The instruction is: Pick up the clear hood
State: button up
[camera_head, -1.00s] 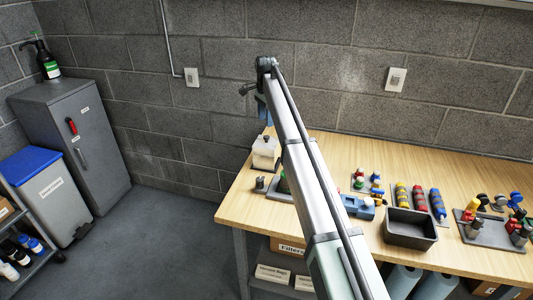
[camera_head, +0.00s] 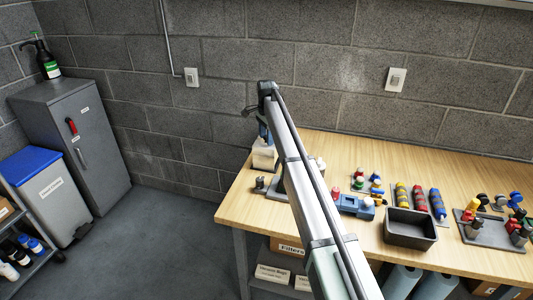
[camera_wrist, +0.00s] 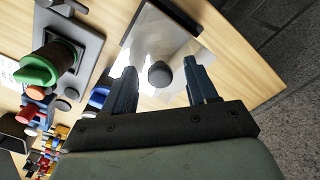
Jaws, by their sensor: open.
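The clear hood (camera_wrist: 178,45) is a see-through box with a dark round knob (camera_wrist: 159,74) on top. In the wrist view my open gripper (camera_wrist: 160,75) is over it, with one finger on each side of the knob. I cannot tell whether the fingers touch the hood. In the head view the hood (camera_head: 264,158) stands at the table's left end, partly hidden by my arm. My gripper (camera_head: 264,132) is just above it there, mostly hidden behind the arm.
A grey plate (camera_wrist: 72,45) with a green-topped part (camera_wrist: 40,66) lies beside the hood. An open black bin (camera_head: 411,229), coloured cylinders and a grey tray (camera_head: 490,232) stand further right on the wooden table (camera_head: 240,205). The table's edge is close to the hood.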

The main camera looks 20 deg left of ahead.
grip_shut()
dwell(0.4)
